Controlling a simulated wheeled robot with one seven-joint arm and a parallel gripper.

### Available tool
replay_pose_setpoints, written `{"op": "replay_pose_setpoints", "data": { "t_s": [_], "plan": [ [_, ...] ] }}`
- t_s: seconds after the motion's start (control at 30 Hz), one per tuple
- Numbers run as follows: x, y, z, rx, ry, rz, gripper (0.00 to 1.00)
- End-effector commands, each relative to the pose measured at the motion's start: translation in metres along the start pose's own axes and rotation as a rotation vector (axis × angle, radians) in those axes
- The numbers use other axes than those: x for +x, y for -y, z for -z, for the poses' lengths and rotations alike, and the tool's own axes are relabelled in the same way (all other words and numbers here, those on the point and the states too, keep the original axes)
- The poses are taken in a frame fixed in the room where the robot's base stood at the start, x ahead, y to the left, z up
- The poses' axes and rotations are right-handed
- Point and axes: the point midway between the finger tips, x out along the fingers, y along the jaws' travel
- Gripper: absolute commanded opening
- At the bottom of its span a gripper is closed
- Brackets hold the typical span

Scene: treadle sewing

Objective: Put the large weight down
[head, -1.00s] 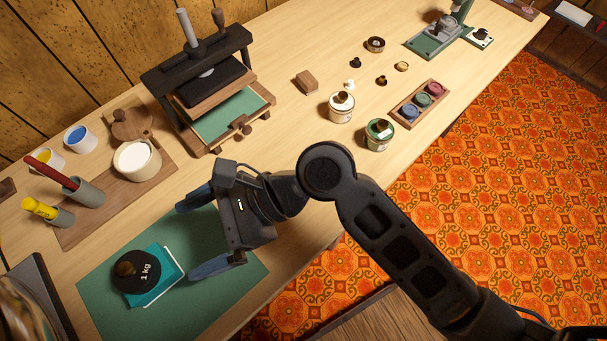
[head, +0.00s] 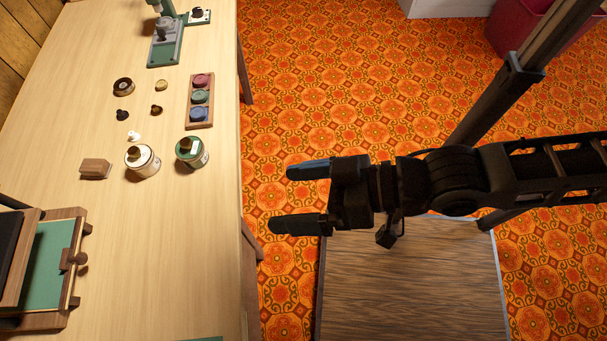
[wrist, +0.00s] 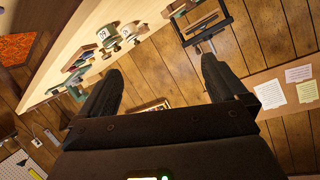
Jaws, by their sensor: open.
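My gripper (head: 300,197) is open and empty. It hangs to the right of the table (head: 190,230), over the patterned floor and clear of the table edge, with its fingers pointing left in the head view. Its two spread fingers (wrist: 160,85) also show in the wrist view, with nothing between them. The large black 1 kg weight is out of view now; in the earlier head frame it lay on a teal booklet on a green mat.
Two tins (head: 142,160) (head: 192,151), a wooden block (head: 95,169), several small knobs and a tray of coloured discs (head: 200,102) stand on the table. A press (head: 40,270) is at lower left. A dark post (head: 500,90) rises at right.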

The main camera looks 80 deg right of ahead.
Motion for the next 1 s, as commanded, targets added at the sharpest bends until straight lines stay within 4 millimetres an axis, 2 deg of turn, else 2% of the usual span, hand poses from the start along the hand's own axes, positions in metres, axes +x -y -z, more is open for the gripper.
{"op": "replay_pose_setpoints", "data": {
  "t_s": [0.03,0.1,0.23,1.0],
  "plan": [
    [-0.015,0.002,0.007,-0.095,-0.023,-0.011,0.99],
    [-0.028,0.005,0.017,-0.213,-0.056,-0.019,0.99],
    [-0.042,0.01,0.027,-0.339,-0.091,-0.025,0.99],
    [-0.044,0.011,0.029,-0.366,-0.098,-0.026,0.99]
  ]
}}
